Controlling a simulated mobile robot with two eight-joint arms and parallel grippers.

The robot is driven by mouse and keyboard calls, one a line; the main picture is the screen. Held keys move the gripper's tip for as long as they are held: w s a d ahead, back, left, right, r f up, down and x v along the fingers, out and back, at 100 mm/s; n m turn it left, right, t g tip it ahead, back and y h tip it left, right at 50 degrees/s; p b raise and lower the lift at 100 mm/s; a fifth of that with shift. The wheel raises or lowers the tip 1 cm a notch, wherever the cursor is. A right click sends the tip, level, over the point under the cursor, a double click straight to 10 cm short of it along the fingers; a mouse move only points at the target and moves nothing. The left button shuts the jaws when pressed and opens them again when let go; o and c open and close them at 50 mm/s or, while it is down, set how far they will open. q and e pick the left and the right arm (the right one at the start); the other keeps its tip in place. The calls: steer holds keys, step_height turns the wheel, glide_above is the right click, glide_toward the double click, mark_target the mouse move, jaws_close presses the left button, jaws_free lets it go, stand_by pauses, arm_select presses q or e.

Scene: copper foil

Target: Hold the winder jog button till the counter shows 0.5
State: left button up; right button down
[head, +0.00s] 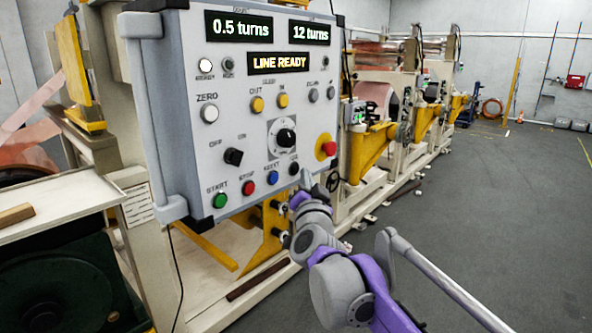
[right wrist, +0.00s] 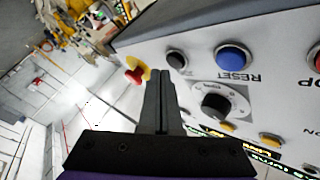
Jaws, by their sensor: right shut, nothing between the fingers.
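The grey control panel (head: 190,110) fills the upper left of the head view. Its left counter display (head: 238,27) reads 0.5 turns. A black button (head: 294,168), likely the jog button, sits at the right end of the bottom row, past the blue reset button (head: 272,177); I cannot read its label. The black button also shows in the right wrist view (right wrist: 176,59). My right gripper (head: 306,180) is shut and empty, its tips just beside the black button; contact is not clear. It also shows in the right wrist view (right wrist: 160,73). My left gripper is out of view.
A red emergency stop (head: 326,146) on yellow sits close to my right gripper. The other display (head: 308,32) reads 12 turns, and the message display (head: 278,63) reads LINE READY. A black knob (head: 286,138) is above. Open grey floor (head: 480,230) lies at the right.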

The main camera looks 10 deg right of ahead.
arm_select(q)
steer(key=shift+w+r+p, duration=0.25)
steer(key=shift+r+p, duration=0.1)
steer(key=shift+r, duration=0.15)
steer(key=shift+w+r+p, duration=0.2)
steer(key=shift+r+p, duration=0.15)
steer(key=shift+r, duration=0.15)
arm_select(e)
steer(key=s+d, duration=0.1)
steer(key=s, duration=0.1)
steer(key=s+d, duration=0.2)
steer(key=s+a+f+n+g+y, duration=0.2)
steer(key=s+f+n+g, duration=0.15)
steer(key=s+f, duration=0.5)
steer(key=s+a+f+n+g+y, duration=0.2)
steer(key=s+f+n+g, duration=0.3)
steer(key=f, duration=0.7)
steer(key=s+d+f+g, duration=0.2)
steer(key=s+f, duration=0.6)
steer(key=s, duration=0.1)
steer(key=s+d+f+g+h, duration=0.1)
steer(key=s+d+f+g, duration=0.1)
steer(key=s+f, duration=0.6)
steer(key=shift+s+f+g+h, duration=0.25)
steer(key=shift+s+g+h, duration=0.05)
steer(key=shift+s+g, duration=0.25)
